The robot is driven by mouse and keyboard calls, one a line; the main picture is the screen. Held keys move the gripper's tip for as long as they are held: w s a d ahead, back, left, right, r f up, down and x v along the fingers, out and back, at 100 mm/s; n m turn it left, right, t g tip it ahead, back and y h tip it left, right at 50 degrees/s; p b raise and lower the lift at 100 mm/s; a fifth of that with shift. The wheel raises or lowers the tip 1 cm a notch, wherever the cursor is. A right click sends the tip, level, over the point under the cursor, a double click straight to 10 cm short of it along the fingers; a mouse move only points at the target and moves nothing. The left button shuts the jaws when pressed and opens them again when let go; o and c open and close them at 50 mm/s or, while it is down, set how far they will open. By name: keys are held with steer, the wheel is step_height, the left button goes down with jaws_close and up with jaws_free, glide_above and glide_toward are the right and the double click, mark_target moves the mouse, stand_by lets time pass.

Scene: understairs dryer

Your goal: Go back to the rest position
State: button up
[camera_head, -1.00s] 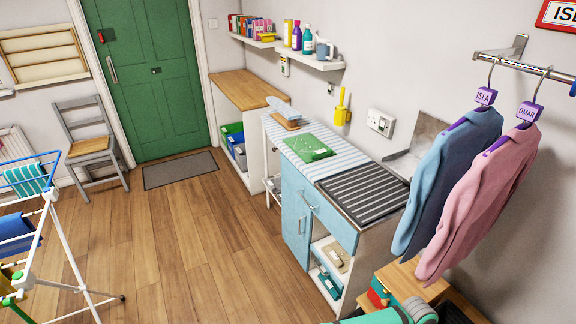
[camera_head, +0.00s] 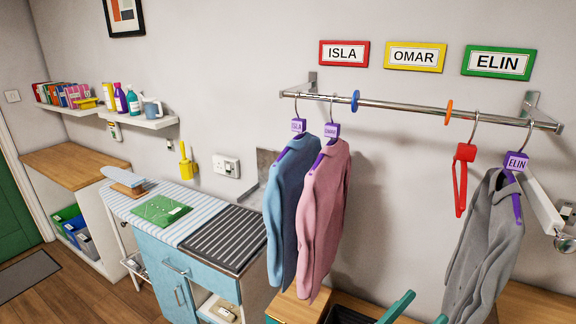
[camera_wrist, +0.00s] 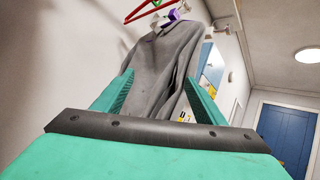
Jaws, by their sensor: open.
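My gripper (camera_head: 426,306) shows at the bottom edge of the head view, its teal fingers spread apart. In the wrist view my gripper (camera_wrist: 158,78) is open, with nothing between its fingers. A grey cardigan (camera_head: 484,245) hangs on a purple hanger tagged ELIN (camera_head: 517,165) at the right of the rail. In the head view my gripper is low and to the left of it. The grey cardigan (camera_wrist: 165,65) appears beyond the fingers in the wrist view; I cannot tell how far. Most of my arm is out of view.
The rail (camera_head: 400,105) also holds a blue cardigan (camera_head: 288,200), a pink cardigan (camera_head: 325,220) and an empty red hanger (camera_head: 461,180). Name signs (camera_head: 415,56) are above it. A blue cabinet (camera_head: 165,270) stands left. A blue door (camera_wrist: 285,130) is at the wrist view's right.

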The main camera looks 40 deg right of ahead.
steer(key=w+a+n+t+y, duration=0.1)
steer(key=w+a+n+t, duration=0.2)
steer(key=a+n+t, duration=0.5)
steer(key=w+a+n+t+y, duration=0.1)
steer(key=w+a+n+t, duration=0.3)
steer(key=n+t, duration=0.6)
steer(key=w+a+f+n+t+y, duration=0.1)
steer(key=a+f+n+t+y, duration=0.25)
steer(key=a+n+y, duration=0.35)
steer(key=w+a+f+n+t+y, duration=0.15)
steer(key=a+n+t+y, duration=0.35)
steer(key=n, duration=0.5)
steer(key=s+a+f+n+g+y, duration=0.2)
steer(key=s+a+f+n+y, duration=0.1)
steer(key=a, duration=0.6)
steer(key=s+a+f+n+g+y, duration=0.3)
steer(key=s+a+f+n+y, duration=0.1)
steer(key=a+n, duration=0.4)
steer(key=s+a+f+n+g+y, duration=0.2)
steer(key=s+a+f+n, duration=0.3)
steer(key=a, duration=0.6)
steer(key=shift+s+n+y, duration=0.5)
steer(key=shift+s+y, duration=0.2)
steer(key=shift+s, duration=0.15)
